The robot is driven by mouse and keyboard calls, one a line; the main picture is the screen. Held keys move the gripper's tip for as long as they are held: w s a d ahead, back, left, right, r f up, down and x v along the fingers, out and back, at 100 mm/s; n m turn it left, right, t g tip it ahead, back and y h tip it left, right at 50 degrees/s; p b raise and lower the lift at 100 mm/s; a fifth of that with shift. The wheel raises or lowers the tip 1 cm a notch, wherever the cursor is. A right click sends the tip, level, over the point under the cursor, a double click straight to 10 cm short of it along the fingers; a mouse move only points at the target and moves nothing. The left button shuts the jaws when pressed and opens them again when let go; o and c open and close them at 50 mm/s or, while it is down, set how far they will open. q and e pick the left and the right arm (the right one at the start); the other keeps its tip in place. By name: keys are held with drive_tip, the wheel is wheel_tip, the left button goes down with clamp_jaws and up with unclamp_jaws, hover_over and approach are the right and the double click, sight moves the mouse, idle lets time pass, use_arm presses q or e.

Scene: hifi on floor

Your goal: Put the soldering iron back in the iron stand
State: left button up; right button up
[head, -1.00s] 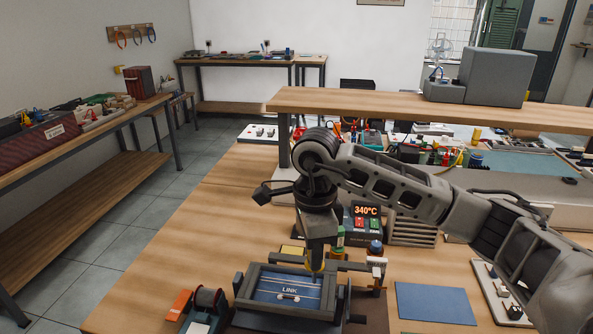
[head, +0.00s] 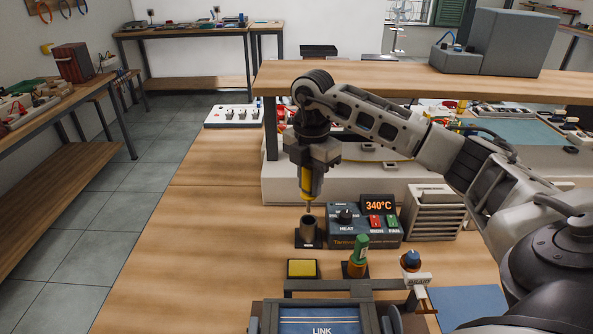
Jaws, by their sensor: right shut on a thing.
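My right gripper (head: 312,168) is shut on the yellow-handled soldering iron (head: 307,184). The iron hangs nearly upright, tip down. The iron stand (head: 308,234) is a dark cup on a square base, left of the soldering station (head: 364,224), whose display reads 340°C. The iron's tip is just above or at the mouth of the stand; I cannot tell whether it has entered. My left gripper is not in view.
A yellow sponge (head: 301,269) in a dark tray lies in front of the stand. A green-topped bottle (head: 359,255) stands to its right. A blue board marked LINK (head: 320,320) sits in a frame at the front. The bench to the left is clear.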

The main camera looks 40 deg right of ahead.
sight(309, 210)
drive_tip(key=shift+w+d+m, duration=0.1)
drive_tip(key=shift+m, duration=0.2)
drive_tip(key=shift+f+b, duration=1.05)
drive_tip(key=shift+f, duration=0.15)
drive_tip(key=shift+f+b, duration=0.35)
drive_tip(key=shift+f, duration=0.2)
drive_tip(key=shift+f+b, duration=0.9)
drive_tip(key=shift+f, duration=0.85)
drive_tip(key=o, duration=1.5)
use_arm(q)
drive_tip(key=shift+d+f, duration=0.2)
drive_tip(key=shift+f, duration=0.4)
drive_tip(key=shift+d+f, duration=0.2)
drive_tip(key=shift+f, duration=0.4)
